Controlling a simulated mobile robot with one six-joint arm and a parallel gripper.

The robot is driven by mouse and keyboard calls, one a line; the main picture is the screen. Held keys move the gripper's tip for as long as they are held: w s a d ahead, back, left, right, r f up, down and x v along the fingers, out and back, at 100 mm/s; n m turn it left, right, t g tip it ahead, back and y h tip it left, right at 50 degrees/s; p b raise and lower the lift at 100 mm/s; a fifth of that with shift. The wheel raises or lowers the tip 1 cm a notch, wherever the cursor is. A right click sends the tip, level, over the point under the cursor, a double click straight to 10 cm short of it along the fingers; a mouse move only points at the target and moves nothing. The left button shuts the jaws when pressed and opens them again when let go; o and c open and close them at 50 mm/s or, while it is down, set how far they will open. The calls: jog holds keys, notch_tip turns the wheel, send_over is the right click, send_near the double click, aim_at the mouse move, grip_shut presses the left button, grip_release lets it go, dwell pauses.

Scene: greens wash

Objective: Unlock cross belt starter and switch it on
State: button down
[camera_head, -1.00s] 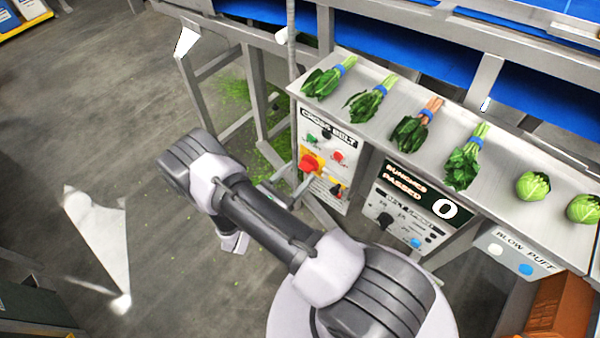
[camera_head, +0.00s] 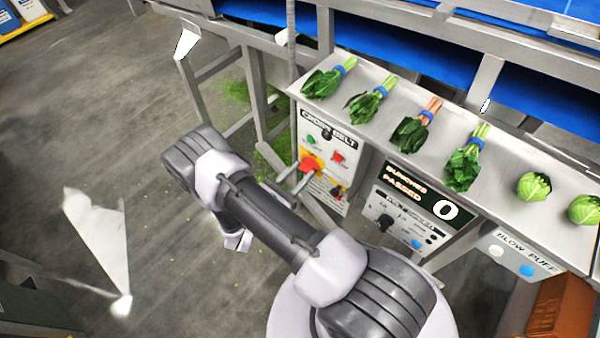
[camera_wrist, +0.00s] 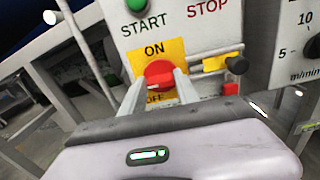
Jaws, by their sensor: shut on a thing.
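The cross belt starter panel (camera_head: 312,146) is under the steel shelf in the head view. Its round red switch knob (camera_wrist: 158,73) sits on a yellow plate (camera_wrist: 172,50) marked ON above and OFF below. My gripper (camera_wrist: 157,80) is shut on the red knob, one finger on each side; it also shows at the panel in the head view (camera_head: 299,175). A green START button (camera_wrist: 137,5) is above. Right of the knob is a small yellow holder (camera_wrist: 215,64) with a black piece (camera_wrist: 237,64); a small red piece (camera_wrist: 231,88) lies below it. I cannot make out a padlock.
A second panel (camera_head: 408,207) with dials and a "0" display stands to the right, close to the starter. Tied greens and round heads lie on the shelf (camera_head: 400,90) above. A frame post (camera_head: 262,100) stands left of the panel.

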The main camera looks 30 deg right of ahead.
jog(key=m+b, duration=0.1)
jog(key=m, duration=0.3)
jog(key=shift+s+m, duration=0.1)
jog(key=shift+m, duration=0.2)
jog(key=m, duration=0.4)
jog(key=shift+s+f+b, duration=0.1)
jog(key=shift+f+b, duration=0.05)
jog(key=shift+b, duration=0.2)
jog(key=m+b, duration=0.1)
jog(key=m, duration=0.4)
jog(key=shift+d, duration=0.1)
jog(key=shift+f+m+b, duration=0.1)
jog(key=shift+m+b, duration=0.25)
jog(key=shift+m, duration=1.55)
jog(key=c, duration=0.9)
grip_release()
